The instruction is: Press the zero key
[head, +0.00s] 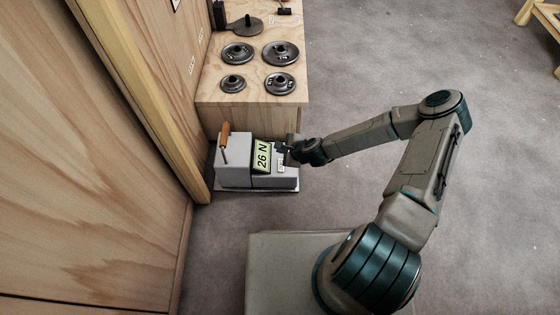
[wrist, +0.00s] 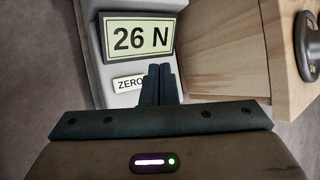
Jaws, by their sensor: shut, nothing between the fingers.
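A grey box with a display (head: 263,157) reading 26 N stands on the floor in front of the wooden cabinet in the head view. In the wrist view the display (wrist: 140,38) sits above a white label (wrist: 129,83) reading ZERO, partly covered by my fingers. My gripper (wrist: 160,72) is shut and empty, its fingertips over the right end of the label. In the head view my gripper (head: 285,150) is at the right side of the box. The key itself is hidden behind the fingers, and I cannot tell whether they touch it.
An orange-handled tool (head: 225,139) stands upright at the box's left. The wooden cabinet (head: 240,98) behind carries several dark weight discs (head: 281,53). A wooden wall (head: 100,150) closes the left side. The carpet to the right (head: 400,60) is clear.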

